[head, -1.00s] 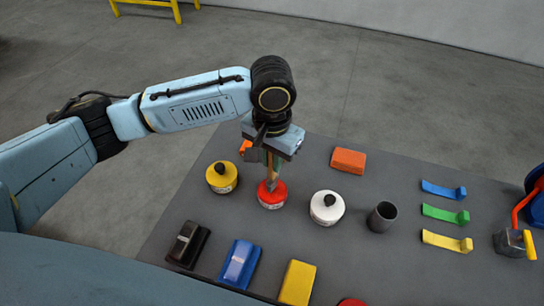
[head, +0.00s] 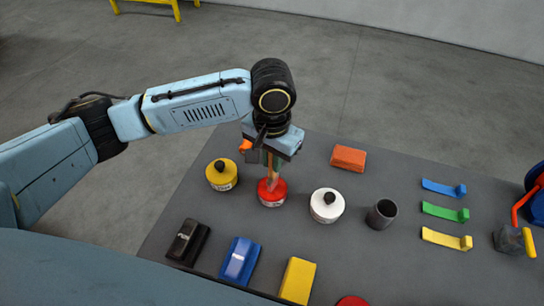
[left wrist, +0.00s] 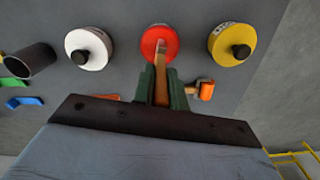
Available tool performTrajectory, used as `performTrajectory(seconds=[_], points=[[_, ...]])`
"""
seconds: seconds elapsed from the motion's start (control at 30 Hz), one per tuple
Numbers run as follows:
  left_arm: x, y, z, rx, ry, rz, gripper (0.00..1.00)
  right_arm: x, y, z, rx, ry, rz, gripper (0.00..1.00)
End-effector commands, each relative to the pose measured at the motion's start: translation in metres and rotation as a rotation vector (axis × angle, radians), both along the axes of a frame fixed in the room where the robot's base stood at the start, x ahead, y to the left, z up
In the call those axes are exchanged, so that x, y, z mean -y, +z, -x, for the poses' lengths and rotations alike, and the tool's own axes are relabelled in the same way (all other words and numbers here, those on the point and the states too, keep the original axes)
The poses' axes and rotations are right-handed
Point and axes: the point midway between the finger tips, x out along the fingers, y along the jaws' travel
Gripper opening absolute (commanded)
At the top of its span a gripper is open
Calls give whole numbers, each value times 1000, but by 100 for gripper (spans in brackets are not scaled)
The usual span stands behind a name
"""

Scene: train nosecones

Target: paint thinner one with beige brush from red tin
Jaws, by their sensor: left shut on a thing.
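My left gripper (head: 268,155) is shut on the wooden, beige-looking brush (head: 270,174) and holds it upright above the table. The brush's lower end is at the open red tin (head: 272,197); I cannot tell how deep it goes. The left wrist view shows the brush (left wrist: 160,82) between the green fingers, reaching over the red tin (left wrist: 149,44). A black nosecone (head: 187,243) and a blue nosecone (head: 240,263) lie at the table's front left. I cannot tell which is thinner. My right gripper does not show.
A yellow tin (head: 221,175) and a white tin (head: 326,205), both with black knobs, flank the red one. A dark cup (head: 382,214), an orange block (head: 348,158) and a yellow block (head: 298,281) lie around. Blue, green and yellow hooked strips (head: 446,239) lie at right.

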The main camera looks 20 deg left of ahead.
Motion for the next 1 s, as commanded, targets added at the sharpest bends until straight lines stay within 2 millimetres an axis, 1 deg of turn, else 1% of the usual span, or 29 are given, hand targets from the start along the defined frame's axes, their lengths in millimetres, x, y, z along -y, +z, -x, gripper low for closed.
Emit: performTrajectory(seconds=[1.0], points=[[0,-1,0,-1,-1,1,0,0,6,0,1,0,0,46]])
